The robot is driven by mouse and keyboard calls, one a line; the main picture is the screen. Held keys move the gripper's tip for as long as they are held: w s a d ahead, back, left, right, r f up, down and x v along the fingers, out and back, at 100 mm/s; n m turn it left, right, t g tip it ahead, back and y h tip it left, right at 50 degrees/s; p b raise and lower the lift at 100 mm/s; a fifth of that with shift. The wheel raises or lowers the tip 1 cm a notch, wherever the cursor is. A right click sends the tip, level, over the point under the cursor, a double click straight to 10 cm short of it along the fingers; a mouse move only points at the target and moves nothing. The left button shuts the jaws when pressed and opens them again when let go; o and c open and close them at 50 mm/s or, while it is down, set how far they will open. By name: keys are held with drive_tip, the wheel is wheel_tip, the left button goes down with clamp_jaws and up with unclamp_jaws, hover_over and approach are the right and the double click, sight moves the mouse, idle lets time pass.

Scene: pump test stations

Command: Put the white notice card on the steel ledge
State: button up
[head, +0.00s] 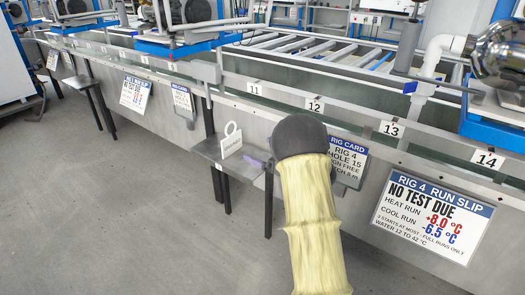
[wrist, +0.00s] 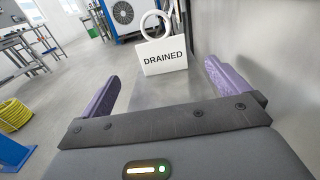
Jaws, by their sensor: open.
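The white notice card (head: 231,143) stands upright on the small steel ledge (head: 208,149) fixed to the front of the stations. In the wrist view, the card (wrist: 165,57) reads DRAINED and has a white ring handle on top. It rests on the far part of the ledge (wrist: 165,95). My gripper (head: 263,165) is close to the ledge at its right side, mostly hidden by my dark wrist in the head view. In the wrist view, my gripper (wrist: 161,70) is open, its purple fingers wide apart, empty, with the card ahead beyond the fingertips.
A run slip (head: 435,213) reading NO TEST DUE and a rig card (head: 347,162), partly covered by my arm, hang on the front panel. Another ledge (head: 80,81) is farther left. Pump equipment stands on the bench above. The grey floor (head: 110,215) at left is clear.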

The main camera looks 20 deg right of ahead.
drive_tip(key=m, duration=0.1)
drive_tip(key=m+h, duration=0.2)
drive_tip(key=m, duration=0.1)
drive_tip(key=shift+w+d+r+t, duration=0.25)
drive_tip(key=shift+r+t, duration=0.15)
drive_tip(key=m+h, duration=0.1)
drive_tip(key=m, duration=0.1)
drive_tip(key=shift+d+r+m+h, duration=0.1)
drive_tip(key=shift+d+m+h, duration=0.05)
drive_tip(key=shift+m+h, duration=0.2)
drive_tip(key=m+h, duration=0.1)
drive_tip(key=m, duration=0.2)
drive_tip(key=m+h, duration=0.1)
drive_tip(key=m, duration=0.1)
drive_tip(key=shift+s+d+m+h, duration=0.3)
drive_tip(key=shift+d+m+h, duration=0.05)
drive_tip(key=s+a+f+m+g+h, duration=0.1)
drive_tip(key=s+a+f+m+g, duration=0.1)
drive_tip(key=s+m, duration=0.8)
drive_tip(key=s+a+f+m+g+h, duration=0.1)
drive_tip(key=s+a+f+m+g, duration=0.2)
drive_tip(key=s+m+g, duration=0.3)
drive_tip(key=s+a+f+m+g+h, duration=0.2)
drive_tip(key=s+a+f+m+g, duration=0.1)
drive_tip(key=s+m, duration=1.1)
drive_tip(key=shift+s+a+m+g, duration=0.4)
drive_tip(key=shift+s+a+g, duration=0.35)
drive_tip(key=shift+s+g, duration=0.2)
